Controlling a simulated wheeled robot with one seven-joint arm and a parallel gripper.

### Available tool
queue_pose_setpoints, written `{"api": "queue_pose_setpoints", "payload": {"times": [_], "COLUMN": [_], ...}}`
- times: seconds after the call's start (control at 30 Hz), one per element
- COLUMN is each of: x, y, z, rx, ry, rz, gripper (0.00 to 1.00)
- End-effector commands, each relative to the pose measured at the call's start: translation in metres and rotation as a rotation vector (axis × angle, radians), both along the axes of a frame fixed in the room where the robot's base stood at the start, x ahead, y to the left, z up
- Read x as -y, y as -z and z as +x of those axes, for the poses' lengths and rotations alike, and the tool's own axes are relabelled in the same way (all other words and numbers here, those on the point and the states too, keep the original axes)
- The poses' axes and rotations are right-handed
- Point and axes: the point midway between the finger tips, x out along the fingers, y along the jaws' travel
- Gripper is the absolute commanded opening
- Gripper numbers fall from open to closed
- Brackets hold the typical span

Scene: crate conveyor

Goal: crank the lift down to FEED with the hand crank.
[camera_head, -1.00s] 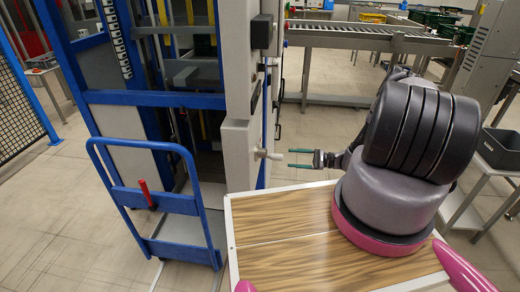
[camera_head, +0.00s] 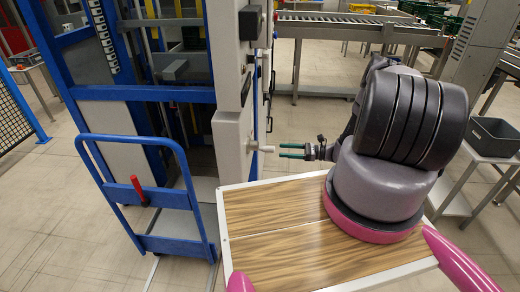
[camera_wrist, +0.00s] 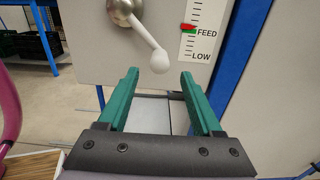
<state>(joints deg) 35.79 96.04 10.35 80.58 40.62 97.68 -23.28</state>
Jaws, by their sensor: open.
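The hand crank's metal hub (camera_wrist: 122,10) is on the lift's grey panel, and its arm slopes down to the right to a pale round knob (camera_wrist: 160,62). The crank (camera_head: 262,148) also shows in the head view, on the side of the blue-framed lift (camera_head: 150,95). My gripper (camera_wrist: 159,78) is open and empty, its green fingers pointing at the panel, with the knob just beyond and between the tips in the picture. It also shows in the head view (camera_head: 282,150), just right of the crank. On the scale (camera_wrist: 203,30), the red pointer (camera_wrist: 188,27) is at or slightly above FEED, beside a green mark.
A blue trolley (camera_head: 150,240) with a red lever stands in front of the lift. A roller conveyor (camera_head: 350,25) runs behind. Open floor lies between the crank and the conveyor.

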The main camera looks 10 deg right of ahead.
Motion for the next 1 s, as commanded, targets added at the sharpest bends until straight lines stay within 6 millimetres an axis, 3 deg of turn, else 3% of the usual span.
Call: {"api": "queue_pose_setpoints", "payload": {"times": [0.5, 0.7, 1.0], "x": [-0.083, -0.098, -0.100], "y": [0.000, 0.000, 0.000], "z": [0.026, 0.031, 0.032], "rx": [0.000, 0.000, 0.000], "ry": [-0.004, -0.003, -0.001], "rz": [0.000, -0.001, 0.000], "gripper": [0.67, 0.67, 0.67]}}
